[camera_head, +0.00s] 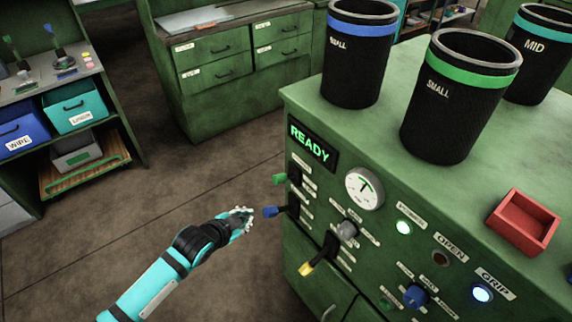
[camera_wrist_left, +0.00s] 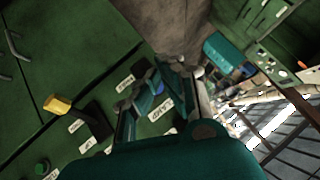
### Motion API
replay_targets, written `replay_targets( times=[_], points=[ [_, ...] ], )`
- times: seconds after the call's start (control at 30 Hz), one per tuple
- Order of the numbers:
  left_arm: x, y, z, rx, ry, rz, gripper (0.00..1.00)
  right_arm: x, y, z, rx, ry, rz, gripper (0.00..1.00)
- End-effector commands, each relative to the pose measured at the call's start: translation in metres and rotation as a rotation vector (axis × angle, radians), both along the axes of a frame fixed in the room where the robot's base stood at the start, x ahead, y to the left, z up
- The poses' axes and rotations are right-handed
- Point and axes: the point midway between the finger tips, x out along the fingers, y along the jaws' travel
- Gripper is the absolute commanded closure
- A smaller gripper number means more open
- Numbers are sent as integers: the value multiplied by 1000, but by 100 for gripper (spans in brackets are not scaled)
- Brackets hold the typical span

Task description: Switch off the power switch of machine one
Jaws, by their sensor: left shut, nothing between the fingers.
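The green machine (camera_head: 300,225) stands at the right in the head view, with a lit READY display (camera_head: 310,146). Its panel has levers with a green handle (camera_head: 280,179), a blue handle (camera_head: 271,211) and a yellow handle (camera_head: 306,268). The small labels are too small to read, so I cannot tell which is the power switch. My left gripper (camera_head: 243,217) is shut and empty, just left of the blue handle. In the left wrist view its fingers (camera_wrist_left: 155,92) are near a bit of blue (camera_wrist_left: 158,88); the yellow handle (camera_wrist_left: 57,104) is at the left. My right gripper is out of view.
The panel also has a gauge (camera_head: 365,188), a blue knob (camera_head: 415,296) and lit buttons (camera_head: 404,228). Black cups (camera_head: 358,60) and a red tray (camera_head: 523,222) stand on the machine's top. A shelf with bins (camera_head: 75,111) is at the left. The floor between is clear.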

Motion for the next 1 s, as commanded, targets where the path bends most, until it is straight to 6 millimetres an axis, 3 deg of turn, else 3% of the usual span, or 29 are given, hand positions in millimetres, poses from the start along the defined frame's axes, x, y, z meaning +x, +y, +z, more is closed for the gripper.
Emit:
replay_targets(
  times=[0.03,0.1,0.2,0.3,0.4,0.77,1.0],
  points=[
    [0,-19,61,17,-66,-87,100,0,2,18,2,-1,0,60],
    [-10,-41,113,41,-131,-192,100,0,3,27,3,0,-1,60],
    [-29,-63,164,74,-198,-307,100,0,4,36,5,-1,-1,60],
    [-44,-74,189,94,-235,-373,100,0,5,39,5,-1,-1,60],
    [-50,-78,197,101,-247,-400,100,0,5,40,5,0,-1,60],
    [-48,-80,196,98,-248,-399,100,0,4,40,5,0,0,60],
    [-28,-99,183,97,-246,-397,100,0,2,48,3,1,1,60]
  ],
)
